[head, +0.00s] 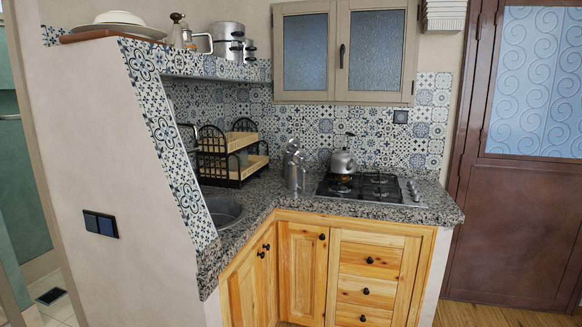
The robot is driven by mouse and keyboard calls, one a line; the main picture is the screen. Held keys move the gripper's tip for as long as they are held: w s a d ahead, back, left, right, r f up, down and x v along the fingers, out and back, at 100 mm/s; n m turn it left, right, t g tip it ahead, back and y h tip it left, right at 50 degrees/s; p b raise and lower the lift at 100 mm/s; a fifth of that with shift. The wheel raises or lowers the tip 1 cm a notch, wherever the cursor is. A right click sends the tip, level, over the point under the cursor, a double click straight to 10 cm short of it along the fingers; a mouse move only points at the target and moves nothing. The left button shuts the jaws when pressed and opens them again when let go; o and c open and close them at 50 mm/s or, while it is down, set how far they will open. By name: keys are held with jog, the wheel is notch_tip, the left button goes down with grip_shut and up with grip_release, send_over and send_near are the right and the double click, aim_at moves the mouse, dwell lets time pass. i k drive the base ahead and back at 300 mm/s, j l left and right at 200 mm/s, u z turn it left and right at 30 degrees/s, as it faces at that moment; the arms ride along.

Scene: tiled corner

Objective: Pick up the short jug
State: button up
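My gripper is not in view in the head view. A small grey metal vessel (294,176), which looks like a jug, stands upright on the granite counter (262,192), left of the gas hob. Another metal piece shows just behind and above it; I cannot tell whether it is separate. A grey metal kettle-like vessel (343,162) sits on a rear burner of the hob (375,190). A dark-topped vessel (178,32) stands on the high ledge. I cannot tell for sure which of these is the short jug.
A two-tier rack (233,160) and a sink (222,210) lie left of the metal vessel. Wooden cabinets (302,268) are below the counter, and a wall cabinet (345,50) hangs above. Pots (229,40) and plates (118,24) stand on the ledge. A sloped tiled wall edge is at left.

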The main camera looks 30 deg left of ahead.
aim_at(296, 183)
jog(key=i+u, duration=0.1)
jog(key=u, duration=0.3)
jog(key=i+l+u, duration=0.1)
jog(key=u, duration=0.25)
jog(key=i+l+u, duration=0.1)
jog(key=u, duration=0.3)
jog(key=i+l+u, duration=0.1)
jog(key=u, duration=0.25)
jog(key=i+l+u, duration=0.15)
jog(key=l, duration=0.3)
jog(key=i+l+u, duration=0.2)
jog(key=l, duration=0.25)
jog(key=i+l+u, duration=0.15)
jog(key=l, duration=0.35)
jog(key=i+l+u, duration=0.15)
jog(key=l, duration=0.35)
jog(key=l+u, duration=0.15)
jog(key=l, duration=0.35)
jog(key=i+l, duration=0.1)
jog(key=l, duration=0.5)
jog(key=i+l, duration=0.1)
jog(key=l, duration=0.5)
